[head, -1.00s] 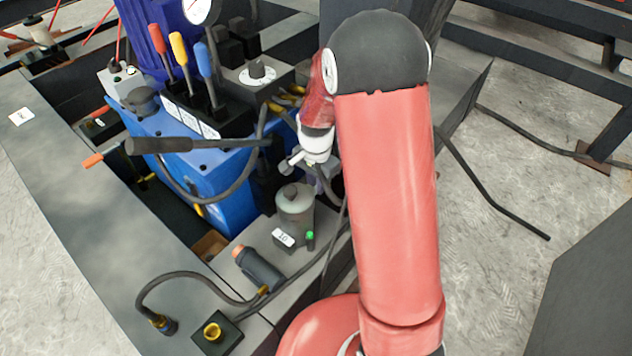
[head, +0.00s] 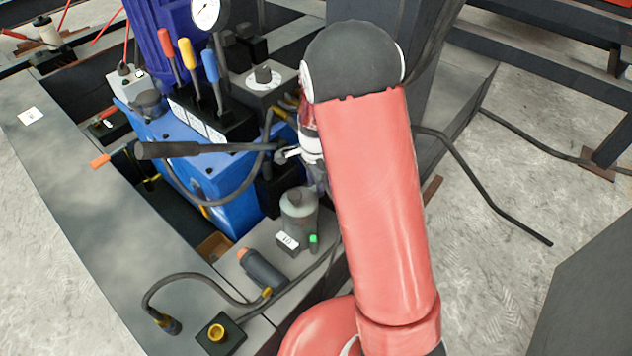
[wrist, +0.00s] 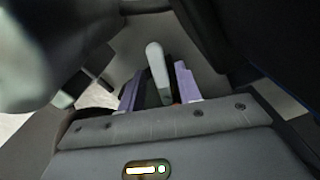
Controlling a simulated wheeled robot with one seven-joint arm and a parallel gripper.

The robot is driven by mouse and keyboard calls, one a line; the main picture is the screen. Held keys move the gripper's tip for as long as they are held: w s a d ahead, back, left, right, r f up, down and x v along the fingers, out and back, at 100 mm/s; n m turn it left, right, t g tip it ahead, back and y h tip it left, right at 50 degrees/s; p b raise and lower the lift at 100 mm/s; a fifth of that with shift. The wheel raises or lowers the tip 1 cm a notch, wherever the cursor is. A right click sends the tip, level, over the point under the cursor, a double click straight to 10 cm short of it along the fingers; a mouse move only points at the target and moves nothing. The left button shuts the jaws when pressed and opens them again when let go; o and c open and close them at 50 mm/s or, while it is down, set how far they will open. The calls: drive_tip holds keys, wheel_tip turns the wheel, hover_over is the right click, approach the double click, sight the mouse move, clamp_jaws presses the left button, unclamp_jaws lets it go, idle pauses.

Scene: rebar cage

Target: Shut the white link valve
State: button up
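In the wrist view a pale, round-ended lever (wrist: 156,66) stands up between my two purple fingers; it looks like the white link valve's handle, though its body is hidden. My gripper (wrist: 158,82) is open, with one finger on each side of the lever and a dark gap at the left finger. I cannot tell whether the right finger touches it. In the head view my gripper (head: 319,174) is mostly hidden behind my red arm, low beside the blue hydraulic unit (head: 232,200). The valve cannot be made out there.
A grey canister (head: 299,212) stands just below my gripper. A long black pump handle (head: 195,149) reaches toward my wrist from the left. Coloured levers (head: 188,62) and a pressure gauge (head: 206,12) rise behind. A dark hose (head: 185,276) and torch-like cylinder (head: 262,270) lie in front.

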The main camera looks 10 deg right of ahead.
wheel_tip(320, 180, up, 8)
drive_tip(key=shift+f+p, duration=0.1)
drive_tip(key=shift+p, duration=0.35)
idle(0.3)
